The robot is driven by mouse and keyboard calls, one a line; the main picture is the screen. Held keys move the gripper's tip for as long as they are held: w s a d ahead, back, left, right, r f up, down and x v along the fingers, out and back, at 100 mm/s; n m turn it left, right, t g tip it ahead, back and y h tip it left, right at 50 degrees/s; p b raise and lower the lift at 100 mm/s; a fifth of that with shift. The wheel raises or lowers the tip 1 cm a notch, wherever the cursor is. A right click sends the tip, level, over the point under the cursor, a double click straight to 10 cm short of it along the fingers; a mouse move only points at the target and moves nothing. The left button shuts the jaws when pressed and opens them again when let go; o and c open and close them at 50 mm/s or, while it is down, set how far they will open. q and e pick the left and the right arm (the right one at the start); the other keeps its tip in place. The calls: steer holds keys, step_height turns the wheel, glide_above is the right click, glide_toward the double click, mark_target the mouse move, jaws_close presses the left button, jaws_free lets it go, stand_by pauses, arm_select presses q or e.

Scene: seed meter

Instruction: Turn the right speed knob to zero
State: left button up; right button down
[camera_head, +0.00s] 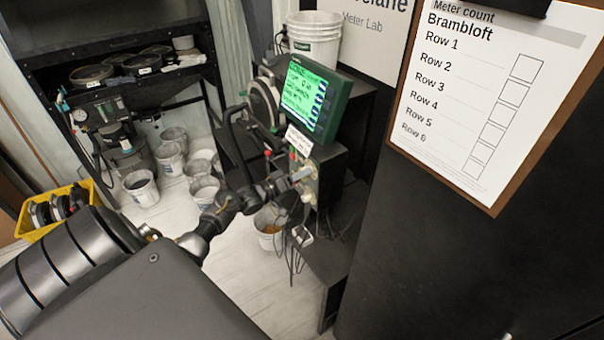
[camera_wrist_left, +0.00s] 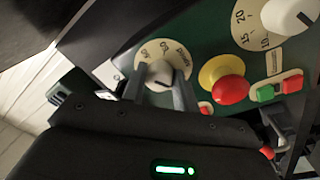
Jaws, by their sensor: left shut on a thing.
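The panel box (camera_head: 328,172) stands under a green screen (camera_head: 308,97) in the head view. My left arm reaches it from the lower left, with my left gripper (camera_head: 298,178) at its face. In the left wrist view, a small pale knob (camera_wrist_left: 158,74) sits on a cream dial (camera_wrist_left: 149,50) whose lettering appears upside down. My left gripper (camera_wrist_left: 158,88) is shut on this knob, one finger on each side. The fingers hide part of the dial, and I cannot read the setting surely. My right gripper is in neither view.
In the wrist view, a red mushroom button (camera_wrist_left: 231,89) is close right of the gripper, with green (camera_wrist_left: 265,93) and red (camera_wrist_left: 292,84) buttons beyond. A second white knob (camera_wrist_left: 288,16) is at the upper right. Cables (camera_head: 293,250) hang below the box.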

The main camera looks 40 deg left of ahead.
arm_select(q)
steer(key=shift+d+f, duration=0.1)
steer(key=shift+f, duration=0.05)
steer(key=o, duration=1)
steer(key=shift+c, duration=0.2)
steer(key=r+b+v, duration=0.1)
steer(key=b+v, duration=0.2)
steer(key=v, duration=0.7)
steer(key=shift+s+a+f, duration=0.2)
steer(key=shift+s+f, duration=0.2)
